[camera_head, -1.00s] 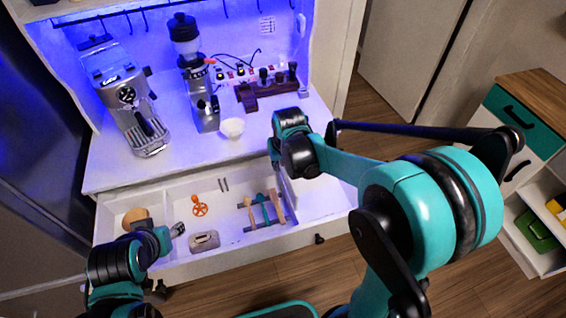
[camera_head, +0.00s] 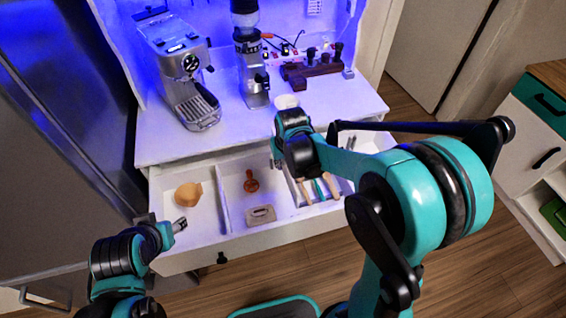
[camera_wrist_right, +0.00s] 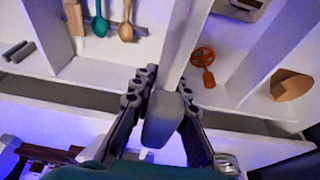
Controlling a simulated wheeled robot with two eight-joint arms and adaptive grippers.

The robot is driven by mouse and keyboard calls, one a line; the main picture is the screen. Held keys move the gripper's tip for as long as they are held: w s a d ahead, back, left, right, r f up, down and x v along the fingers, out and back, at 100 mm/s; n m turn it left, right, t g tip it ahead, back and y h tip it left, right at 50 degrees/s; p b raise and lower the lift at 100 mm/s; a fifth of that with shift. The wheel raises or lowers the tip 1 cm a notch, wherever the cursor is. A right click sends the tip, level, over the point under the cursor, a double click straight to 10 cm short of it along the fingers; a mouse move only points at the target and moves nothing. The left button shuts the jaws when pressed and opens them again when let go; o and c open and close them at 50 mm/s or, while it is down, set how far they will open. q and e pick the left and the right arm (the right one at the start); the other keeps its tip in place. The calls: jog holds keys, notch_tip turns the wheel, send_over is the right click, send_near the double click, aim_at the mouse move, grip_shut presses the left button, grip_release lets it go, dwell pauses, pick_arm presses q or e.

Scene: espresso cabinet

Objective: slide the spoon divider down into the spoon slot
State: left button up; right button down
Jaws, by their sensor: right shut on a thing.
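My right gripper (camera_wrist_right: 164,88) is shut on the spoon divider (camera_wrist_right: 187,45), a pale upright panel that runs across the open drawer in the right wrist view. The divider stands between the spoons and the orange-brown tool. Its edge shows below my right gripper (camera_head: 277,158) in the head view. The teal spoon (camera_wrist_right: 100,24) and a wooden spoon (camera_wrist_right: 127,28) lie on one side of it. The spoon slot and the divider's lower edge are hidden, so I cannot tell how deep it sits. My left gripper (camera_head: 179,225) is at the drawer's front left; its jaws are too small to read.
Another divider (camera_head: 222,198) separates the wooden cup (camera_head: 188,194) from the orange-brown tool (camera_head: 251,181). A grey block (camera_head: 261,214) lies near the drawer front (camera_head: 240,246). The espresso machine (camera_head: 181,75), grinder (camera_head: 250,60) and white bowl (camera_head: 286,102) stand on the counter above.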

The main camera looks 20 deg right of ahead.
pick_arm(q)
jog(key=b, duration=0.5)
send_over(185, 248)
jog(key=shift+f, duration=2.35)
pick_arm(e)
send_over(282, 190)
jog(key=s, duration=0.1)
jog(key=shift+s+f, duration=0.1)
jog(key=shift+f, duration=2.8)
pick_arm(q)
jog(key=shift+f+b, duration=3.3)
jog(key=shift+f, duration=0.15)
pick_arm(e)
jog(key=shift+f, duration=4.15)
jog(key=c, duration=1.4)
grip_release()
